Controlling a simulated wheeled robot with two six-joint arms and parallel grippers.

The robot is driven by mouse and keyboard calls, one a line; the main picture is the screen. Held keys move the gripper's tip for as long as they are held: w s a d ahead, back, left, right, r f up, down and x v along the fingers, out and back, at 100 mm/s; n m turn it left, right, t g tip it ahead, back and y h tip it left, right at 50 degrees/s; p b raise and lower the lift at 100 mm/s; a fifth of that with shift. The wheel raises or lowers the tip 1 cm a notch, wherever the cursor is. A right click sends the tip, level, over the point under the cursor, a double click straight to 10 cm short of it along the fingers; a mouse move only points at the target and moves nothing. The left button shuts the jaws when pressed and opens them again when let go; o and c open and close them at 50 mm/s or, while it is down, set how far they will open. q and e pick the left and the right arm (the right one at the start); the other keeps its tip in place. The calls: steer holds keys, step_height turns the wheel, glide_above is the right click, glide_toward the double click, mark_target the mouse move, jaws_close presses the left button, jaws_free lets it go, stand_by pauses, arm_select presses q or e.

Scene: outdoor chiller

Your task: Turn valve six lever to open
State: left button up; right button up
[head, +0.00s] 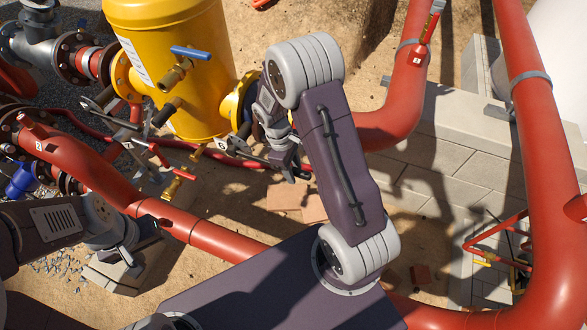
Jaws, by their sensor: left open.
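A blue lever (190,52) sits on a brass valve (173,75) on the yellow tank (172,28). A red lever (158,154) stands lower, with a brass valve body (172,188) below it.
A large red pipe (215,235) runs across below the tank. Another red pipe (540,130) runs down the right side. A red-handled valve (428,30) is at the top right. Paving blocks (440,190) and sandy ground lie between the pipes.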

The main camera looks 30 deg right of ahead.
steer(key=shift+w, duration=0.1)
steer(key=b+v, duration=0.1)
steer(key=v, duration=0.8)
stand_by(0.3)
steer(key=s+a+m+t+y, duration=0.25)
steer(key=s+m+t, duration=0.25)
steer(key=s+m, duration=0.3)
step_height(320, 180, down, 10)
steer(key=s+a+g+b, duration=0.1)
steer(key=s+b, duration=0.1)
steer(key=b, duration=0.7)
steer(key=shift+g, duration=0.3)
steer(key=shift+a+h, duration=0.1)
steer(key=shift+h, duration=0.15)
